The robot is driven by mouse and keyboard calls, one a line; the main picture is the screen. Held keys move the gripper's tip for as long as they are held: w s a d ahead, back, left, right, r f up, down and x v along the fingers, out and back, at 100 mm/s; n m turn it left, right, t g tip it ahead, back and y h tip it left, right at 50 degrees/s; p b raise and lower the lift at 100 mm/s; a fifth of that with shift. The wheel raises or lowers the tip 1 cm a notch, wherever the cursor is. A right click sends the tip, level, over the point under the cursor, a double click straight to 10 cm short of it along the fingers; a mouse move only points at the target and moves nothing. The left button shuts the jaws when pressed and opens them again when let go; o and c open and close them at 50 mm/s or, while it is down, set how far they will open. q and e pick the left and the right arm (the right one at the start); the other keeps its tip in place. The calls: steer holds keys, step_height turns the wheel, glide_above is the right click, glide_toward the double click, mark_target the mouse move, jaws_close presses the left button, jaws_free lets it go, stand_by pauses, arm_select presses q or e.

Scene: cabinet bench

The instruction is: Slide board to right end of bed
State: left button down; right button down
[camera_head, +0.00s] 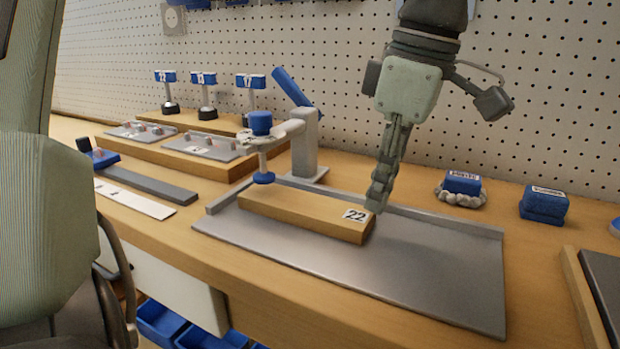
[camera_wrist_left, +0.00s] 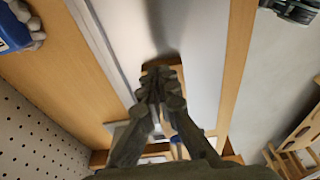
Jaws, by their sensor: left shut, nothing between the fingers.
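The wooden board (camera_head: 300,212), labelled 22, lies flat on the grey metal bed (camera_head: 430,262), on its left part. A clamp (camera_head: 305,150) with blue handle and knob stands behind the board's left part; its blue foot is over the board's left end. My left gripper (camera_head: 376,198) points down with its fingers shut and empty. Its tips are at the board's right end; I cannot tell whether they touch it. In the left wrist view, the shut fingers (camera_wrist_left: 160,85) cover most of the board (camera_wrist_left: 178,85), over the pale bed (camera_wrist_left: 205,40). My right gripper is not in view.
The bed is clear to the board's right, with a raised strip (camera_head: 440,219) along its back edge. Blue blocks (camera_head: 463,183) (camera_head: 544,203) stand behind it. A framed dark plate (camera_head: 598,290) lies at the right. Metal plates (camera_head: 205,146) and strips (camera_head: 135,199) lie left. A pegboard (camera_head: 560,90) closes the back.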

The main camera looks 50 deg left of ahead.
mark_target(296, 200)
arm_select(q)
steer(key=s+a, duration=0.1)
steer(key=a, duration=0.2)
steer(key=s+a, duration=0.1)
steer(key=a, duration=0.3)
steer(key=s+a, duration=0.1)
steer(key=a, duration=0.2)
steer(key=shift+s+a+p, duration=0.3)
steer(key=shift+a+p, duration=0.05)
steer(key=shift+a, duration=0.05)
steer(key=shift+w+f, duration=0.1)
steer(key=shift+f, duration=0.7)
steer(key=shift+d+b, duration=0.1)
steer(key=shift+b, duration=0.2)
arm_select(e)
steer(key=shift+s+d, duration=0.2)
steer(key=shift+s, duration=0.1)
arm_select(q)
steer(key=shift+f, duration=0.1)
steer(key=shift+d, duration=0.1)
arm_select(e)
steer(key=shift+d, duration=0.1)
